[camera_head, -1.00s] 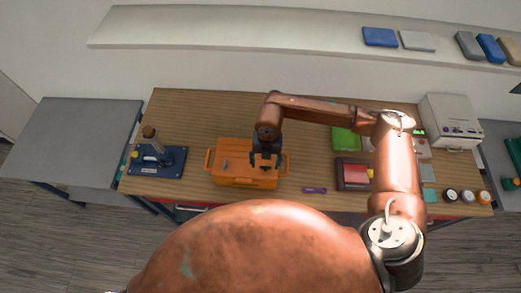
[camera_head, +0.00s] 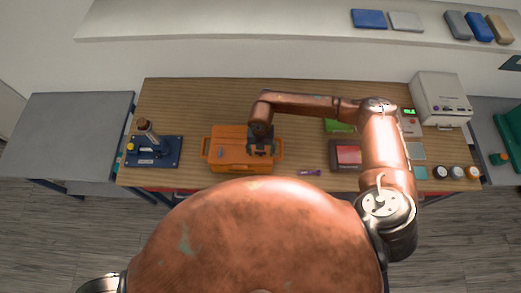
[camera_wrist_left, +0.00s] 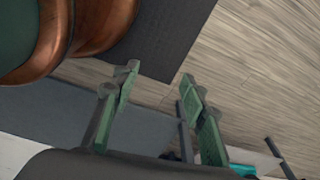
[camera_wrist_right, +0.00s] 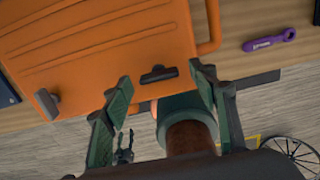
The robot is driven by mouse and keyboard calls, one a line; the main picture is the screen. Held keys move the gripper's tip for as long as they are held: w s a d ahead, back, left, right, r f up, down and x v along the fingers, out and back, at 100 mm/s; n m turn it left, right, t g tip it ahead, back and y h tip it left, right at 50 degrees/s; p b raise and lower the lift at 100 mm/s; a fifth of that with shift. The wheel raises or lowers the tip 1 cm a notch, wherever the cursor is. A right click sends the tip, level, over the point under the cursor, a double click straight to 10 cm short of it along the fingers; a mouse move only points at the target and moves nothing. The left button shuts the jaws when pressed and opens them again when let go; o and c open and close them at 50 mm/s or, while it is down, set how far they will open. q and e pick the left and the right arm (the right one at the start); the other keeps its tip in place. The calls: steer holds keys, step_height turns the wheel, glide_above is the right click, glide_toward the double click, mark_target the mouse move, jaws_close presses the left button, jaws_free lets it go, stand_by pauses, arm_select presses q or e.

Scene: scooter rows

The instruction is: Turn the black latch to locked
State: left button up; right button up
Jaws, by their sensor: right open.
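An orange case (camera_head: 226,140) lies on the wooden table. It fills the upper left of the right wrist view (camera_wrist_right: 110,45). The black latch (camera_wrist_right: 158,74) sits near the case's edge, its bar nearly parallel to that edge. In the head view my right gripper hides it. My right gripper (camera_head: 262,149) is open over the case's right part. In the right wrist view its fingers (camera_wrist_right: 162,85) stand apart on either side of the latch, with no contact visible. A grey latch (camera_wrist_right: 47,103) sits further left on the case. My left gripper (camera_wrist_left: 155,95) is open and empty above the floor.
A purple tool (camera_head: 309,172) lies right of the case. A blue fixture (camera_head: 153,152) stands to its left. Red (camera_head: 347,155) and green boxes (camera_head: 338,125), several small jars and a white device (camera_head: 440,98) stand further right. Bare table shows behind the case.

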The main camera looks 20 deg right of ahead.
steer(key=shift+w, duration=0.2)
steer(key=c, duration=0.3)
steer(key=shift+s, duration=0.15)
steer(key=c, duration=0.8)
steer(key=shift+c, duration=0.3)
steer(key=shift+f+n+b, duration=0.15)
steer(key=shift+n+b, duration=0.25)
steer(key=shift+b, duration=0.35)
steer(key=n+b, duration=1.4)
steer(key=b, duration=0.5)
steer(key=shift+f, duration=0.1)
arm_select(q)
steer(key=s+f+b, duration=0.1)
steer(key=f, duration=1)
steer(key=s+f+b, duration=0.1)
steer(key=s+f, duration=0.1)
steer(key=f, duration=1)
steer(key=shift+s+f+g+b, duration=0.2)
steer(key=shift+s+g+b, duration=0.1)
steer(key=shift+g, duration=0.1)
arm_select(e)
steer(key=shift+r+n, duration=0.2)
steer(key=shift+n, duration=1.5)
arm_select(q)
steer(key=shift+a, duration=0.1)
arm_select(e)
steer(key=shift+c, duration=0.2)
steer(key=o, duration=1.2)
